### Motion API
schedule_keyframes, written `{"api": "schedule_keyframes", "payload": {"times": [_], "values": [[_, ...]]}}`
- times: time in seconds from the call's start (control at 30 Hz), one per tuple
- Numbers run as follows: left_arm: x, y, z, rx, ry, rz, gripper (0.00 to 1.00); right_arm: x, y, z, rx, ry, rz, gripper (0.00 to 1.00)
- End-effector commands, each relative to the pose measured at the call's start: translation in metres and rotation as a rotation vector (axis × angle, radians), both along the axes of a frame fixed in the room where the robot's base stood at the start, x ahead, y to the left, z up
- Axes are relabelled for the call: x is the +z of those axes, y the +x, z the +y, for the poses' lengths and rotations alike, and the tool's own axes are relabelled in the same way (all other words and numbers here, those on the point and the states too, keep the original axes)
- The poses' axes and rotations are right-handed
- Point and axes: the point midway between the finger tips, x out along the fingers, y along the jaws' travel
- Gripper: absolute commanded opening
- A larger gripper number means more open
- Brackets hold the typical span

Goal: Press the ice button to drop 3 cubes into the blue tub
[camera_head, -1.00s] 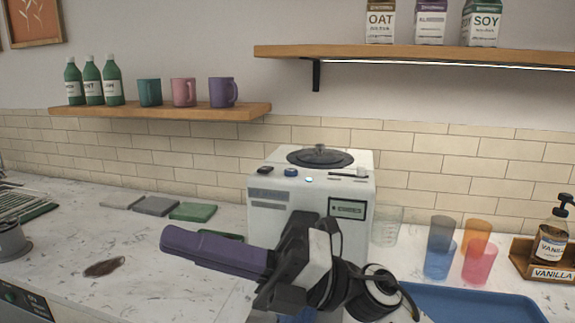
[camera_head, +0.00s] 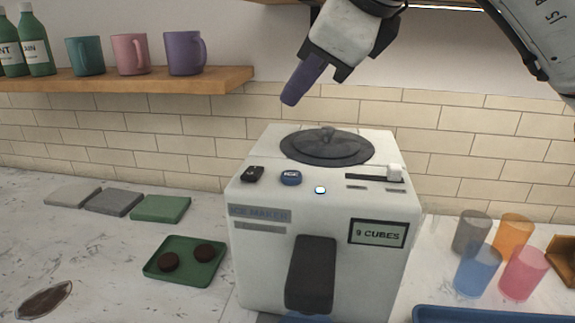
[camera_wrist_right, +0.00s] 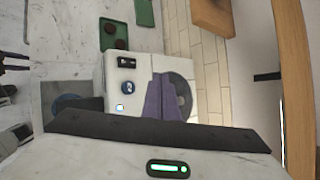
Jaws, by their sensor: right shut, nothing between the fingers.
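The white ice maker (camera_head: 265,265) stands on the counter. Its blue ICE button (camera_head: 291,178) is on the top front, between a black switch (camera_head: 252,174) and a lit white-blue light (camera_head: 320,190). The display (camera_head: 378,233) seems to read 9 CUBES. My right gripper (camera_head: 290,99) hangs above and behind the lid, its purple fingers closed together and empty, clear of the button. In the right wrist view the fingers (camera_wrist_right: 163,82) overlap the lid, and the button (camera_wrist_right: 128,88) is left of them. The blue tub (camera_head: 305,319) shows only as a sliver under the dark chute; it is largely hidden.
A green tray (camera_head: 185,277) with two dark discs lies left of the machine. Several coloured cups (camera_head: 478,272) and a blue tray (camera_head: 480,314) are at the right. A wooden shelf (camera_head: 130,92) with mugs is at the back left.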

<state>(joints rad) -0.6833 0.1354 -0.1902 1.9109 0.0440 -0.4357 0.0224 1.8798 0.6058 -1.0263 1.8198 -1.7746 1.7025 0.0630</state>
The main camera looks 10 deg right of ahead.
Motion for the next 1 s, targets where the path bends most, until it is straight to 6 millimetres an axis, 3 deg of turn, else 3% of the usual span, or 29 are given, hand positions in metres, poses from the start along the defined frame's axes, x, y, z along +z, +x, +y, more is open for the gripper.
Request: {"api": "schedule_keyframes", "payload": {"times": [0.47, 0.63, 1.0], "values": [[-0.004, -0.004, 0.000, -0.001, 0.001, 0.010, 0.31, -0.009, 0.000, 0.000, 0.001, 0.001, 0.000, 0.00], [-0.005, -0.004, 0.000, -0.001, 0.001, 0.010, 0.31, -0.031, 0.000, 0.000, 0.002, 0.001, 0.001, 0.00], [-0.038, -0.004, 0.000, -0.001, 0.000, 0.007, 0.31, -0.082, 0.000, 0.000, 0.002, 0.002, -0.002, 0.00]]}}
